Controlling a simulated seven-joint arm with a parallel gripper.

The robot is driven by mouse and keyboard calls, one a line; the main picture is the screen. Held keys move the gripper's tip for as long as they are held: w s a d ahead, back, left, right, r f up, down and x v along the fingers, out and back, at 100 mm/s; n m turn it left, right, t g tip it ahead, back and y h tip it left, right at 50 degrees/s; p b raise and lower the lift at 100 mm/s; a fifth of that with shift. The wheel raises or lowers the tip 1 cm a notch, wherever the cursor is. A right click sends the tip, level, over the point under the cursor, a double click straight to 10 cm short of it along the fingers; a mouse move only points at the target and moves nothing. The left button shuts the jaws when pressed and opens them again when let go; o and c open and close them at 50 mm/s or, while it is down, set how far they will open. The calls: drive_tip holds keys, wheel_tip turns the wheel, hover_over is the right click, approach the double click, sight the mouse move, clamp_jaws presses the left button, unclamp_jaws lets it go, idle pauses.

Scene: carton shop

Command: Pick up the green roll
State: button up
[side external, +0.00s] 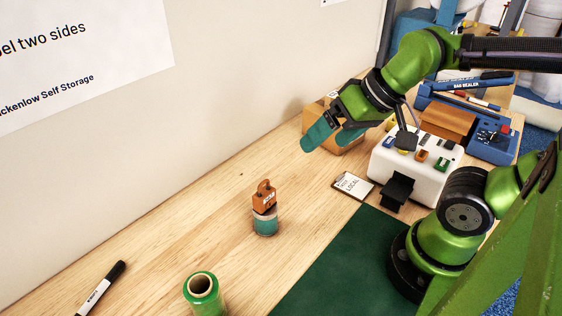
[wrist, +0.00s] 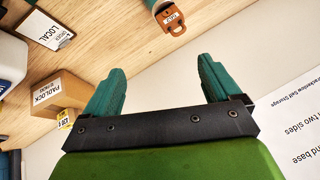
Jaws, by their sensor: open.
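The green roll (side external: 203,290) stands upright on the wooden table at the bottom of the side view, with its hollow core facing up. The frame's lower edge cuts it off. It does not show in the wrist view. My gripper (side external: 334,138) is raised well above the table at the upper middle of the side view, far from the roll. In the wrist view my gripper (wrist: 160,85) has its two teal fingers wide apart with nothing between them.
An orange padlock (side external: 264,195) sits on a small teal-banded cylinder (side external: 265,224) between roll and gripper. A black marker (side external: 101,288) lies left of the roll. A cardboard box (side external: 343,138), a white machine (side external: 415,170) and a clipboard (side external: 352,185) stand right. The wall borders the table.

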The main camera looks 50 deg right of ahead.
drive_tip(key=a+f+n+g, duration=0.1)
drive_tip(key=a+f+n, duration=0.15)
drive_tip(key=a, duration=0.25)
drive_tip(key=a+f+n+g+y, duration=0.1)
drive_tip(key=a+n, duration=0.2)
drive_tip(key=a, duration=0.1)
drive_tip(key=a+f+n+g, duration=0.1)
drive_tip(key=a+n, duration=0.2)
drive_tip(key=a, duration=0.2)
drive_tip(key=n+y, duration=0.2)
drive_tip(key=n, duration=0.4)
approach(212, 285)
drive_tip(key=x, duration=0.9)
drive_tip(key=shift+a+f, duration=0.1)
drive_tip(key=shift+w+x, duration=0.15)
drive_tip(key=shift+x, duration=1.35)
drive_tip(key=shift+w+x, duration=0.2)
drive_tip(key=shift+x, duration=1.3)
drive_tip(key=c, duration=1.2)
